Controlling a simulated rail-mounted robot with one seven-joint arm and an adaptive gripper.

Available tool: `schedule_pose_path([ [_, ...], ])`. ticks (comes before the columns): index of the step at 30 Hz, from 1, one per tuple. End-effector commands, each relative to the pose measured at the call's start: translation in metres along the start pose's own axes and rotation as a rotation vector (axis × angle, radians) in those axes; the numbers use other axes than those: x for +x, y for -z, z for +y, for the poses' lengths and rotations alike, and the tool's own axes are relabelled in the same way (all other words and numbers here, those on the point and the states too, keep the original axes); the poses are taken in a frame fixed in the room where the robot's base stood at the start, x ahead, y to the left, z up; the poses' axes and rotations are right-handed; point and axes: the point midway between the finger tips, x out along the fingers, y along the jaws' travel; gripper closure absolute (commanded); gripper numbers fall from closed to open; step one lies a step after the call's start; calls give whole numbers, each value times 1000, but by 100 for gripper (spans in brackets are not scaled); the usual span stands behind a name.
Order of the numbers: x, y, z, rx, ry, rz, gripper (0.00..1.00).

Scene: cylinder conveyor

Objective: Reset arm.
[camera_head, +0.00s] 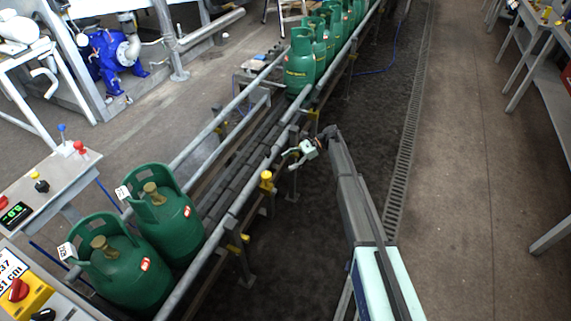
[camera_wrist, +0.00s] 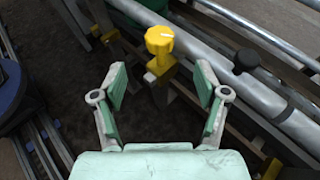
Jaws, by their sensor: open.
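My gripper (camera_head: 303,151) is at the right side of the conveyor, near its rail, with the arm reaching up from the lower right. In the wrist view my gripper (camera_wrist: 160,92) is open, its two pale green fingers spread with nothing between them. A yellow knob (camera_wrist: 160,40) on a bracket shows beyond the fingertips, apart from them. No cylinder is in the gripper.
The conveyor rail (camera_head: 232,215) runs from lower left to upper middle. Two green cylinders (camera_head: 165,212) (camera_head: 118,270) stand at its near end, and several more (camera_head: 299,62) at its far end. A control panel (camera_head: 45,185) is at left. The floor (camera_head: 470,200) at right is clear.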

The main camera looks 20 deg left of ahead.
Motion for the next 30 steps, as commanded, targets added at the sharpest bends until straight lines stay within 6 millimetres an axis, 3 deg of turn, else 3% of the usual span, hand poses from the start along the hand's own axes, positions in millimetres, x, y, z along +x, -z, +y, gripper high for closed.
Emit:
schedule_pose_path([
  [12, 0, 0, 0, -12, 0, 0, 27],
  [17, 1, 7, -3, -115, 16, 33, 27],
  [19, 2, 15, 4, -192, 18, 93, 27],
  [20, 4, 17, 14, -231, 17, 128, 27],
  [26, 28, 73, 117, -426, -65, 349, 27],
  [30, 40, 112, 203, -516, -157, 467, 27],
])
